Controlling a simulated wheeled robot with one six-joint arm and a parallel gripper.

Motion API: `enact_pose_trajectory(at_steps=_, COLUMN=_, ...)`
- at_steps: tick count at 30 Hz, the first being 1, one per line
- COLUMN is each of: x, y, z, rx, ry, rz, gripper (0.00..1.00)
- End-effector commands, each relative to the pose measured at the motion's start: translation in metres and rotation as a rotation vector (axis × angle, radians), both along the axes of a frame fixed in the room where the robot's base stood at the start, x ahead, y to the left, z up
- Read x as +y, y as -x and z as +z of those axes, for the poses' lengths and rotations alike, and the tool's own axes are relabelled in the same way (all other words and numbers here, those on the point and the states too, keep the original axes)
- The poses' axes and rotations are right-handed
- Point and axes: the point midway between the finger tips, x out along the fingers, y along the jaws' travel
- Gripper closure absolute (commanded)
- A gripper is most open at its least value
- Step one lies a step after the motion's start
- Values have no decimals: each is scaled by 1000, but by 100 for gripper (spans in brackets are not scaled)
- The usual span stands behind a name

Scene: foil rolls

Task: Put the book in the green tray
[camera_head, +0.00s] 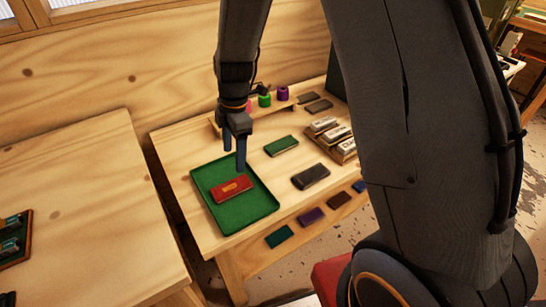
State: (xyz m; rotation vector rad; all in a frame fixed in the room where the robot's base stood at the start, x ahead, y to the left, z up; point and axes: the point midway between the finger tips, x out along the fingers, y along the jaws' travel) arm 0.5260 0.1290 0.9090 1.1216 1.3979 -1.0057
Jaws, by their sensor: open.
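A red book (232,188) with a gold patch on its cover lies flat in the green tray (262,206), near the middle of its floor. The tray sits at the left front part of a light wooden table. My gripper (234,158) points down over the tray's back part, just behind the book in the picture. Its two blue-grey fingers are apart with nothing between them. One finger overlaps the tray in the picture; its exact height above the tray is not clear.
A green block (281,146) and a dark block (310,177) lie right of the tray. A rack of pale items (336,139) stands farther right. Small coloured rolls (265,100) stand on a back ledge. My arm hides the table's right side.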

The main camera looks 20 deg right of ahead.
Motion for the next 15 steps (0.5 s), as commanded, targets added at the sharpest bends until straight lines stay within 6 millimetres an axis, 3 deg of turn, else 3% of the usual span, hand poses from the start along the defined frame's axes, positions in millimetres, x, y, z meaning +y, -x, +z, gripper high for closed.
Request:
enact_pose_trajectory(at_steps=5, x=-31, y=24, z=25, rx=0, ry=23, rz=-330, gripper=35)
enact_pose_trajectory(at_steps=15, x=-96, y=100, z=68, rx=-4, ry=36, rz=-1201, gripper=35)
